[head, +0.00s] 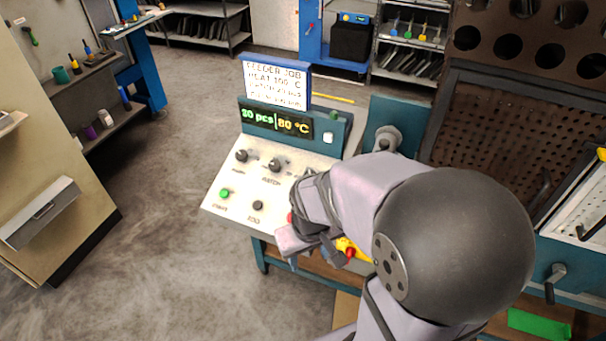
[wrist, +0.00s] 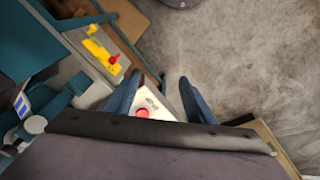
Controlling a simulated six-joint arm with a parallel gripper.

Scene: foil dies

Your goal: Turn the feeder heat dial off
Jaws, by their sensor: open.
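The feeder control panel (head: 235,213) is a white sloped face with a left dial (head: 241,156) and a middle dial (head: 274,165), both black. The label under the middle one seems to read "BATCH". My arm covers the panel's right part, so I cannot see a heat dial for certain. The display (head: 275,121) reads 80 pcs and 80 °C. My gripper (head: 310,258) is over the panel's lower right edge, open and empty. In the wrist view its two blue fingers (wrist: 160,82) are apart, with a red button (wrist: 142,113) showing between them.
A green button (head: 224,193) and a black button (head: 258,205) sit low on the panel. A yellow part with a red knob (wrist: 114,59) lies beside the panel. A job sign (head: 276,84) stands above the display. Open floor (head: 150,230) lies left.

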